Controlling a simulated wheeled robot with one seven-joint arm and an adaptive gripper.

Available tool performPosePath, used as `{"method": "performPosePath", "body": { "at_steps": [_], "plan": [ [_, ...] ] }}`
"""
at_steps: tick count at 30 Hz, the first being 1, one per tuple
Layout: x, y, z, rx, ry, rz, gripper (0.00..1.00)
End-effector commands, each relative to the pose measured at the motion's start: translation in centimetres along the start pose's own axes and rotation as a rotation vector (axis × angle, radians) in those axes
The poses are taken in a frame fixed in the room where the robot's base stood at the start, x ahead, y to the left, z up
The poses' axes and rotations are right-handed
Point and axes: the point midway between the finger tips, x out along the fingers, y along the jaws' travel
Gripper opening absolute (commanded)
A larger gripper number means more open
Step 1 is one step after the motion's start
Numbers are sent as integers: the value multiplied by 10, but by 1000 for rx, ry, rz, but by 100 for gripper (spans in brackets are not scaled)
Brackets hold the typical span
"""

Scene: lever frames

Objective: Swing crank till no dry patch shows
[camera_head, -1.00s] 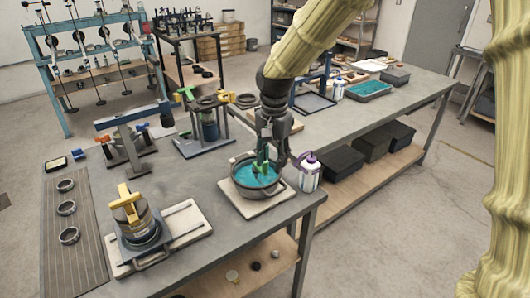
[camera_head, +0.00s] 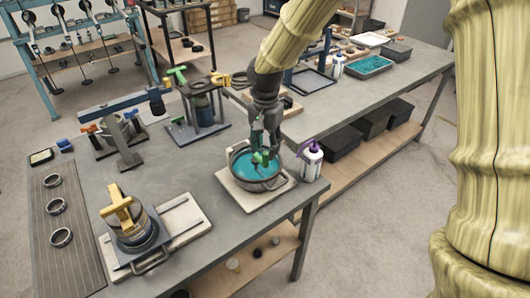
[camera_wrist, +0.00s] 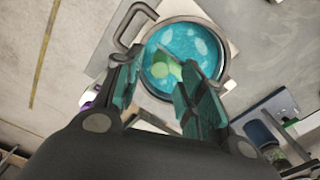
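A round metal pot (camera_head: 281,178) with side handles holds teal liquid and stands on a pale board. A green piece (camera_head: 262,158) rises from the liquid; I cannot tell if it is the crank. In the wrist view, the pot (camera_wrist: 224,62) shows paler patches on its teal surface (camera_wrist: 200,45), with the green piece (camera_wrist: 160,68) left of centre. My gripper (camera_head: 262,150) points down over the pot at the green piece. In the wrist view, the fingers of my gripper (camera_wrist: 163,72) are apart with the green piece showing between them; contact is unclear.
A white bottle with a purple top (camera_head: 313,160) stands close right of the pot. A yellow-handled vessel (camera_head: 126,218) on a board is at the front left. A green-handled stand (camera_head: 197,125) is behind. Bare grey tabletop (camera_head: 185,178) lies between them.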

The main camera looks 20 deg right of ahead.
Motion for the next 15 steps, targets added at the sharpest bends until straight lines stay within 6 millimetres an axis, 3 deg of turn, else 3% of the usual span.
{"method": "performPosePath", "body": {
  "at_steps": [7, 15],
  "plan": [
    [27, -1, 1, -2, -1, 1, 40],
    [38, -2, 1, -3, 0, -1, 40]
  ]
}}
